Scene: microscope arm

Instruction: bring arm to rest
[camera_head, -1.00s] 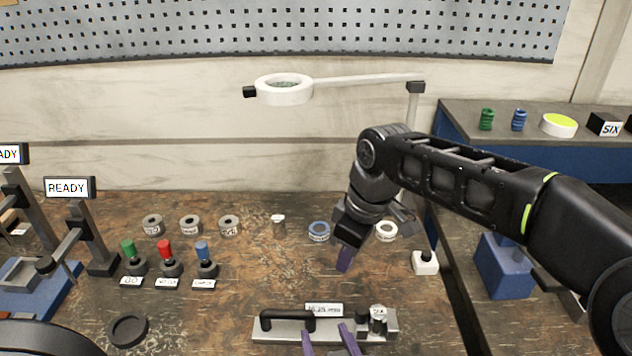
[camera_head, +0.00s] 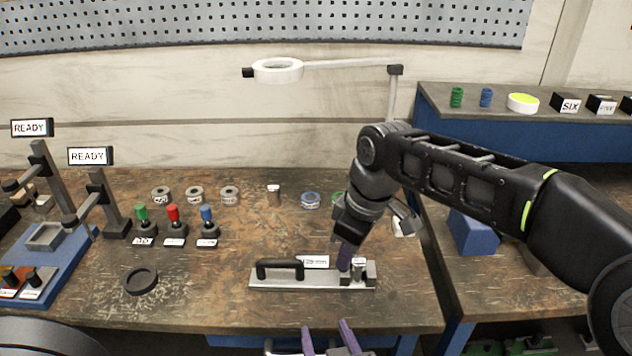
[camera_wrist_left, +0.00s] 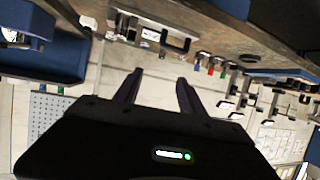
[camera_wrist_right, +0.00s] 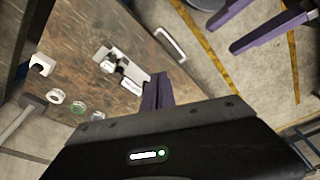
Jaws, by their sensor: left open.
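The white ring-headed arm (camera_head: 278,70) reaches left from a post behind the bench, its ring level and well above the bench; I cannot tell if this is the task's arm. My right gripper (camera_head: 345,257) points down and overlaps the right part of the silver plate in the head view; in the right wrist view (camera_wrist_right: 157,90) its fingers are together with nothing seen between them. My left gripper (camera_head: 328,332) is open and empty, low in front of the bench's front edge. It also shows open in the left wrist view (camera_wrist_left: 156,80).
The silver plate (camera_head: 325,283) with a black handle lies near the bench's front edge. Green, red (camera_head: 173,215) and blue knobs stand left. READY signs (camera_head: 90,156) stand over a blue fixture (camera_head: 62,268). A side bench (camera_head: 435,97) is at right.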

